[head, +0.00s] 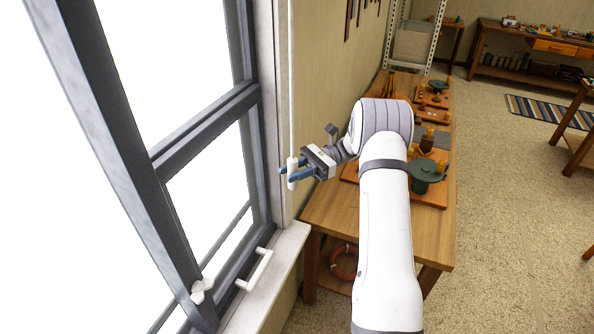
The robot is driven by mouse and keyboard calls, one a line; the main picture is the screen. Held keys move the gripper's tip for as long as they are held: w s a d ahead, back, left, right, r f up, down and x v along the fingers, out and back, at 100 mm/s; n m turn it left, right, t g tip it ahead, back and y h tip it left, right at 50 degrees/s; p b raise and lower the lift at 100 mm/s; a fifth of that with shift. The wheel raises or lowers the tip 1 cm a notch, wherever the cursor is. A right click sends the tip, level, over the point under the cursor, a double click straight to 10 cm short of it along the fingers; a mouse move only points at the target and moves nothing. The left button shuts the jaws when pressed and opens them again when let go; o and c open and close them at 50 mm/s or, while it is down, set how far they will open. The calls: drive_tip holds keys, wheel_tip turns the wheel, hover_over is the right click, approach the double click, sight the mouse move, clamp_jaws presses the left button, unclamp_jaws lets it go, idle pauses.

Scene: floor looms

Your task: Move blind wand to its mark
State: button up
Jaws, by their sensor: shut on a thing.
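The blind wand (291,90) is a thin white rod that hangs down beside the right side of the window frame, with a thicker white grip at its lower end. My gripper (290,174) reaches left from the end of my arm and is shut on the white grip, its blue fingers on either side of it. The wand looks close to upright. Its top end is out of view. I cannot make out a mark for it.
A grey-framed window (210,125) stands at left, with a white latch (202,291) and a white handle (256,270) low by the sill (283,262). A wooden bench (335,215) with several tools and boards stands below and behind my arm. Carpeted floor (500,220) is open at right.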

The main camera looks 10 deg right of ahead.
drive_tip(key=shift+a, duration=0.1)
drive_tip(key=o, duration=0.9)
drive_tip(key=shift+s, duration=0.15)
drive_tip(key=shift+o, duration=0.3)
